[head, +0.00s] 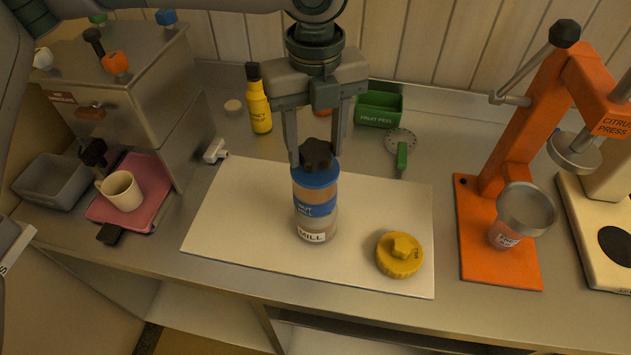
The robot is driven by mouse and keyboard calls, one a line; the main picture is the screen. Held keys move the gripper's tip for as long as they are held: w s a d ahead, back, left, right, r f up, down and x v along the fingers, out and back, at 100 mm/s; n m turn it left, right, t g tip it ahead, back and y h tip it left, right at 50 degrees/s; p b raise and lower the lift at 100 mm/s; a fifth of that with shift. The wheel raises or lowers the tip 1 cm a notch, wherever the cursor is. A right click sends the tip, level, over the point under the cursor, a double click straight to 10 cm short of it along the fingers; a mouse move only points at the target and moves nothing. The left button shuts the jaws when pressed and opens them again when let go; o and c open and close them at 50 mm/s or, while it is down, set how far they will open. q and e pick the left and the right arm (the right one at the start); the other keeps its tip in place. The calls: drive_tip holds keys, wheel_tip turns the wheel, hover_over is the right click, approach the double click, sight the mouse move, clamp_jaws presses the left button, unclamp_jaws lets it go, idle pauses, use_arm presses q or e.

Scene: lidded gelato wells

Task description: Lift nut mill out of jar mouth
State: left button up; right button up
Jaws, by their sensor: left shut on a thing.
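The nut mill (315,178) has a black knob on top and a blue collar. It stands upright in line with a clear jar-like body (316,222) with a blue band and a white label reading "MILL". I cannot tell where mill and jar meet, or whether there is a gap between them. My left gripper (317,152) comes down from above and is shut on the nut mill at its black knob. A yellow lid (400,256) with a raised knob lies to the right on the white mat (235,230). My right gripper is out of view.
An orange citrus press (500,250) stands at the right. A yellow bottle (259,108), a green fruit peel box (379,109) and a green-handled strainer (402,150) stand or lie behind. A mug (123,190) stands on a pink tray at left. The mat's left part is clear.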

use_arm(q)
drive_tip(key=shift+r, duration=0.4)
idle(0.3)
